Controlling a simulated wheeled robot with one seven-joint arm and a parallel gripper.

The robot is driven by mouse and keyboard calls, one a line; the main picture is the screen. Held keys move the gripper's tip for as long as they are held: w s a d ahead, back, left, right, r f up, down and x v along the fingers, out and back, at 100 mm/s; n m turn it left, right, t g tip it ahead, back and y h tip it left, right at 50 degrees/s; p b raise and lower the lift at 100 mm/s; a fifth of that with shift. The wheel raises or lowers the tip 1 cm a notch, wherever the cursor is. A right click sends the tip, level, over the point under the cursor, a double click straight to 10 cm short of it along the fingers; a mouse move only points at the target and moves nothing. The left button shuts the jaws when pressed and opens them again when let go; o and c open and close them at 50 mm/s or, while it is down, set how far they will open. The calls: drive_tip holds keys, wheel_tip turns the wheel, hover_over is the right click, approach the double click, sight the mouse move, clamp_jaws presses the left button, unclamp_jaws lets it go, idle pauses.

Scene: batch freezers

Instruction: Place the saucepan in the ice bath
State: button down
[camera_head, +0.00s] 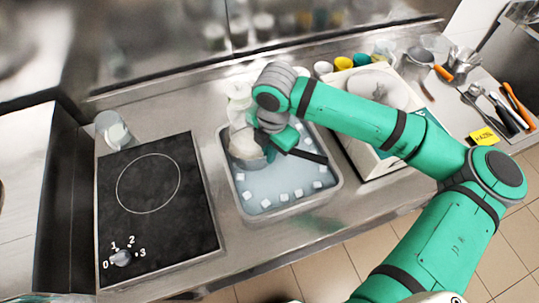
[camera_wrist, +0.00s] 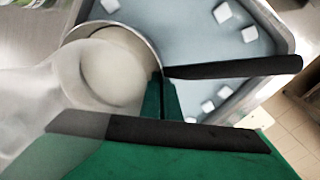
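The saucepan (camera_head: 246,151) has pale contents and a long black handle (camera_head: 308,156). It is at the back left of the ice bath (camera_head: 335,190), a grey metal tray of bluish water with several ice cubes. The saucepan overlaps the tray's left part; whether it touches the bottom is hidden. In the wrist view the saucepan (camera_wrist: 118,68) fills the upper left, its handle (camera_wrist: 230,68) pointing right. My gripper (camera_wrist: 162,90) has its green fingers close together at the saucepan's rim, beside the handle's base, and appears shut on it. My gripper (camera_head: 271,152) partly covers the saucepan in the head view.
A black cooktop (camera_head: 155,200) with a dial lies left of the bath, with a clear jar (camera_head: 112,130) behind it. A white container (camera_head: 375,90) stands to the right, partly behind my arm. Utensils (camera_head: 492,105) and a yellow label (camera_head: 485,138) lie at the far right.

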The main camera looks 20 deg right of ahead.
drive_tip(key=shift+f, duration=0.8)
drive_tip(key=shift+f, duration=0.1)
drive_tip(key=c, duration=2)
unclamp_jaws()
drive_tip(key=r, duration=1.2)
drive_tip(key=shift+s+d+r, duration=0.1)
drive_tip(key=shift+s+d, duration=0.1)
drive_tip(key=shift+s, duration=0.2)
